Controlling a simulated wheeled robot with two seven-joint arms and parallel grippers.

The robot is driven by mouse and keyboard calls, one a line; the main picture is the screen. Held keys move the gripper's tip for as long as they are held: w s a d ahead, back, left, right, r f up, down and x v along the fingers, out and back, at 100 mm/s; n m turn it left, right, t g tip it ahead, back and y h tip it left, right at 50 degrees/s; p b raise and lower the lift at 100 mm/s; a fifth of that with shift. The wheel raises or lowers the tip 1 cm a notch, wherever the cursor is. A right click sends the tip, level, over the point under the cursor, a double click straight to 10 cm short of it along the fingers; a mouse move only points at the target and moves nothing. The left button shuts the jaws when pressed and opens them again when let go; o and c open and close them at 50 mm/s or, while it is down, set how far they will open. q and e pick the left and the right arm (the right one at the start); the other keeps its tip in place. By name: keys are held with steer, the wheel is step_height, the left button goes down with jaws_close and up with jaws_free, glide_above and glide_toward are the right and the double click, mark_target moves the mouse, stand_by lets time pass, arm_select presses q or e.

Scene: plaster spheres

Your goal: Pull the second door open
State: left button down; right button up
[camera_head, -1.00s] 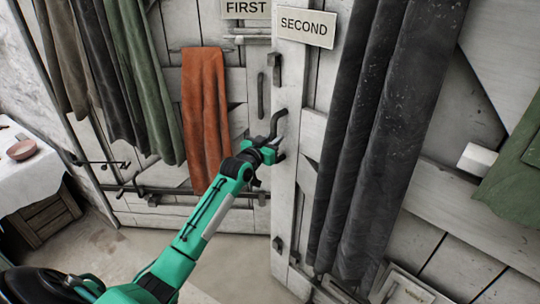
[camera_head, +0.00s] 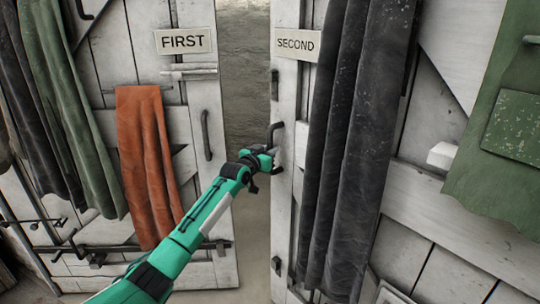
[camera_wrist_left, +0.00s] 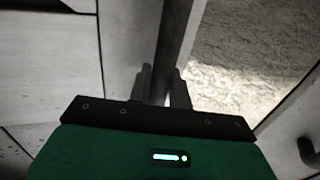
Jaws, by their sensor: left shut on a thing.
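The second door (camera_head: 287,185) is white planked wood with a "SECOND" sign (camera_head: 297,44) near its top left corner. It stands ajar, with a gap between it and the first door. Its dark bar handle (camera_head: 276,127) is near the left edge. My left gripper (camera_head: 268,157) is shut on this handle, which is partly hidden by the fingers. In the left wrist view the fingertips (camera_wrist_left: 161,84) stand close together by the door's edge; the grip itself is hard to see. My right gripper is in neither view.
The first door (camera_head: 180,120) is at left with a "FIRST" sign (camera_head: 182,41), a dark handle (camera_head: 206,135) and hanging green and orange cloths. A long dark cloth (camera_head: 350,150) hangs on the second door. A green cloth (camera_head: 505,130) hangs at far right.

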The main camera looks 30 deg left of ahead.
arm_select(q)
steer(key=shift+s+f, duration=0.2)
steer(key=shift+s, duration=0.1)
steer(key=c, duration=1.3)
jaws_free()
steer(key=shift+w+d, duration=0.1)
steer(key=shift+c, duration=0.2)
steer(key=shift+r, duration=0.1)
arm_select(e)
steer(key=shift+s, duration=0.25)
